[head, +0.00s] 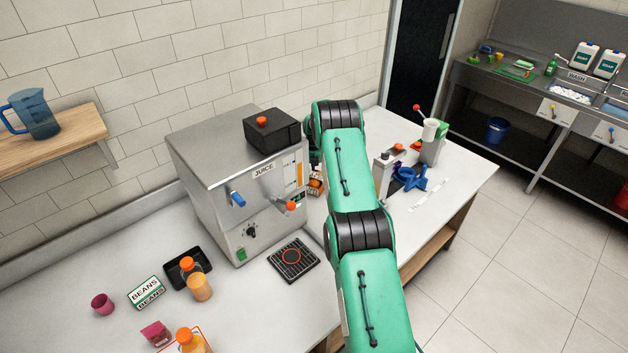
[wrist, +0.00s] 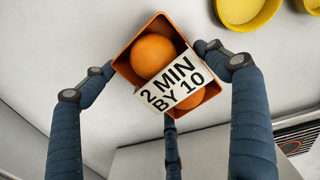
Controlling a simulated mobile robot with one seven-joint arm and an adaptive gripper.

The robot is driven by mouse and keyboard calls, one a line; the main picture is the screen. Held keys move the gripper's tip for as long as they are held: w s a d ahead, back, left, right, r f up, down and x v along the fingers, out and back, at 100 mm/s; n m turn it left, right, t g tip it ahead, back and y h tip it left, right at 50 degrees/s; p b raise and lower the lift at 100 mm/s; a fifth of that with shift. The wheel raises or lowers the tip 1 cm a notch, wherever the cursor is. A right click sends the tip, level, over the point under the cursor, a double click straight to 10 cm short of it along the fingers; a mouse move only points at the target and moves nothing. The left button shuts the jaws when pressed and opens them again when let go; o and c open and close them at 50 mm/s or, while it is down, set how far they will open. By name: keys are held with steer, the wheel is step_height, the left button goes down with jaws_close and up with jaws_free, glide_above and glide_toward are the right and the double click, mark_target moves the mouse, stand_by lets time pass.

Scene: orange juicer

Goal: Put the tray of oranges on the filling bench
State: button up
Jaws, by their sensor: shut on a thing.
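The small orange tray (wrist: 123,66) holds large oranges (wrist: 153,55) and carries a white card reading "2 MIN BY 10" (wrist: 172,83). My gripper (wrist: 155,60) has its dark blue fingers closed around the tray in the wrist view. In the head view my green arm hides the gripper, and a little orange and a dark label (head: 316,184) show between the juicer and the arm. Whether the tray touches the surface below is not clear. A white-topped bench (head: 455,180) stands beyond my arm; no label names it as the filling bench.
The steel juicer (head: 215,165) stands left of my arm, with a black grille (head: 293,260) before it. A lever device (head: 432,140) and blue part (head: 408,179) stand on the far bench. Yellow round dishes (wrist: 245,12) show in the wrist view. Bottles (head: 199,286) stand front left.

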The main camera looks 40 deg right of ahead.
mark_target(314, 175)
steer(key=shift+f, duration=0.2)
steer(key=shift+f, duration=0.2)
steer(key=o, duration=1.2)
steer(key=shift+r, duration=0.15)
step_height(314, 175, up, 12)
steer(key=shift+r, duration=0.1)
stand_by(0.4)
